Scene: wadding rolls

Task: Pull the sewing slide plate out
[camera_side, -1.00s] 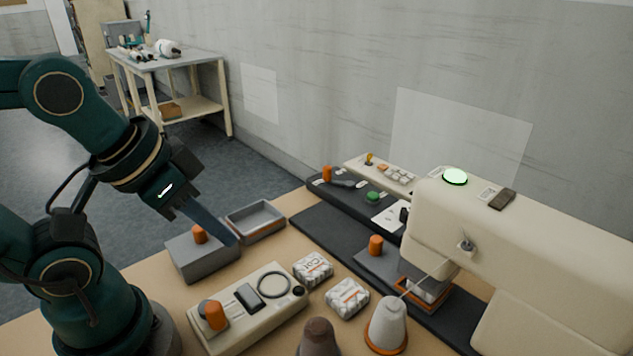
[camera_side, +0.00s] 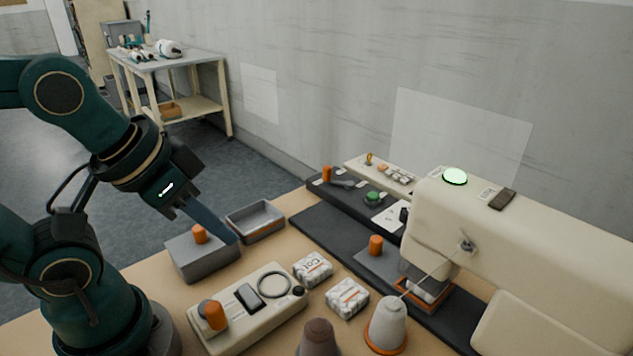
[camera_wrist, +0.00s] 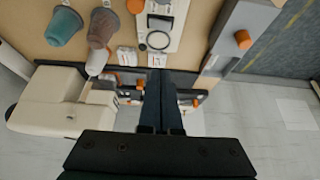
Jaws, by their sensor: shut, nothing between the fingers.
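The sewing slide plate (camera_side: 372,262) is a flat grey plate with an upright orange knob (camera_side: 376,245). It lies at the left side of the sewing machine's head, beside an orange-edged frame (camera_side: 424,297) with a white pack in it. The cream sewing machine (camera_side: 530,235) stands at the right and also shows in the wrist view (camera_wrist: 62,100). My gripper (camera_side: 236,242) is shut and empty, pointing down to the right by the grey block, well to the left of the plate. In the wrist view my dark fingers (camera_wrist: 160,75) lie together and hide part of the bench.
A grey block with an orange knob (camera_side: 202,258), an open grey tray (camera_side: 256,222) and a cream control box (camera_side: 255,310) stand near my gripper. A dark panel (camera_side: 350,195) stands behind.

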